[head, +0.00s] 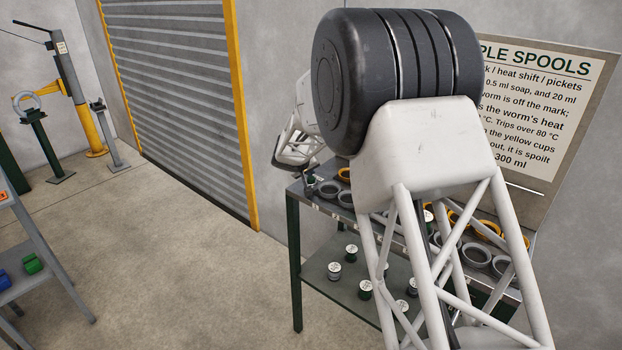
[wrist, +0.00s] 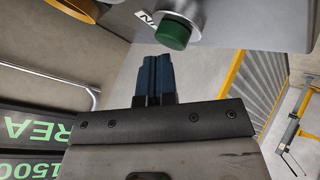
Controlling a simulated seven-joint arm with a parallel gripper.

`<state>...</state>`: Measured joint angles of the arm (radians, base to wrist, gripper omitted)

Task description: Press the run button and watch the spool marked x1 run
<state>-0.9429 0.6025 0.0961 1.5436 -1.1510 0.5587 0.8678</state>
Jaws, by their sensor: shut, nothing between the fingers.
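The green run button (wrist: 175,33) stands out from a round silver housing at the top of the wrist view. A white tag (wrist: 149,19) beside it shows letters that look like part of "RUN". My gripper (wrist: 154,58) has its blue fingers shut together and empty, with the tips just below the button in the picture. I cannot tell whether they touch it. In the head view my arm hides much of the bench. Several small spools with white tops, one of them here (head: 351,249), stand on the lower shelf. Their marks are too small to read, so I cannot pick out x1.
The bench (head: 297,222) holds grey and yellow ring cups along its top. A "SAMPLE SPOOLS" sign (head: 545,120) stands behind it. A green-lit text panel (wrist: 35,135) shows in the wrist view. A shelf rack (head: 45,255) stands far left; the floor between is clear.

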